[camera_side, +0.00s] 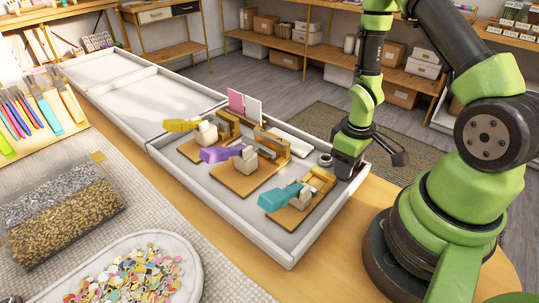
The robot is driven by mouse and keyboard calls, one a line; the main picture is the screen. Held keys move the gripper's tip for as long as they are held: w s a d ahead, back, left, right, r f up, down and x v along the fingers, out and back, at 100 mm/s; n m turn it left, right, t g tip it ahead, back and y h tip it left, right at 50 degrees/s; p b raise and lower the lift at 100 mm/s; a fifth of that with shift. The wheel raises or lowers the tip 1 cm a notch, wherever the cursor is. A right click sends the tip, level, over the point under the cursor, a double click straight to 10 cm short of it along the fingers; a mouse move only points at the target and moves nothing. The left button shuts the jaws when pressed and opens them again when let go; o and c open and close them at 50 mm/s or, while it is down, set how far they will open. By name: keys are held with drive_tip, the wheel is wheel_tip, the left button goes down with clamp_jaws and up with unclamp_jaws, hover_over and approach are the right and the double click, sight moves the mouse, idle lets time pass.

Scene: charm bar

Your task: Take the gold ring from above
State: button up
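I cannot make out a clearly gold ring in the side view. A small round, ring-like thing (325,159) lies at the tray's far right end, and its colour looks pale grey. My gripper (344,172) points down at the right end of the white tray (225,217), just right of that small thing. Its fingertips are dark and low, close to the tray's floor or rim. I cannot tell whether they are open or shut, or whether anything is between them.
Wooden stands with a yellow (181,125), a purple (215,154) and a teal (279,196) tool-like piece fill the tray's middle. Pink (236,101) and white (253,109) cards stand behind. A bowl of charms (130,277) and a bead box (63,215) are at the front left.

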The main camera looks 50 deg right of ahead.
drive_tip(key=shift+c, duration=0.2)
drive_tip(key=c, duration=0.4)
drive_tip(key=shift+r, duration=0.1)
drive_tip(key=shift+r, duration=2.9)
